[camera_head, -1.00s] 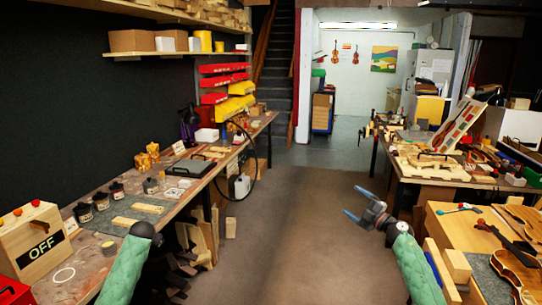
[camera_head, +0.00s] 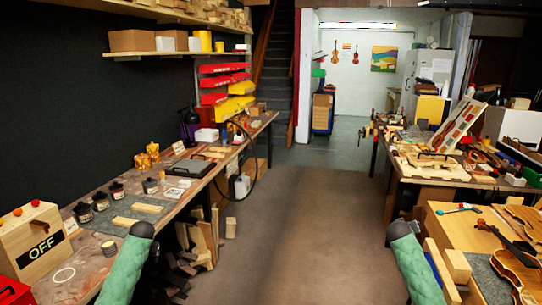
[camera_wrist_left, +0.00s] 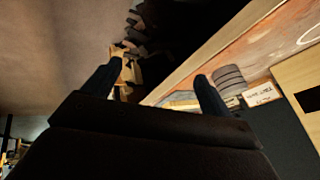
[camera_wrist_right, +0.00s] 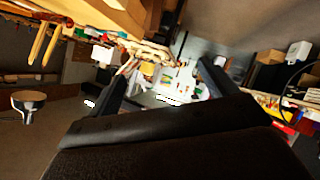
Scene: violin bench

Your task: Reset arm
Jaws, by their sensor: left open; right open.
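My left gripper (camera_wrist_left: 152,82) shows in the left wrist view with its two dark fingers wide apart and nothing between them. Beyond the fingers are the edge of the left bench and wood pieces on the floor. My right gripper (camera_wrist_right: 162,74) shows in the right wrist view, also open and empty, with the far room behind its fingers. In the head view only my two green-sleeved arms show, one low at the left and one low at the right. Both grippers are hidden there.
The left bench (camera_head: 85,262) holds a wooden OFF switch box (camera_head: 38,240), dark jars and wood blocks. The right bench (camera_head: 455,228) holds violins (camera_head: 518,268) and tools. Wood offcuts (camera_head: 205,238) lie under the left bench. The floor (camera_head: 290,235) between the benches is clear.

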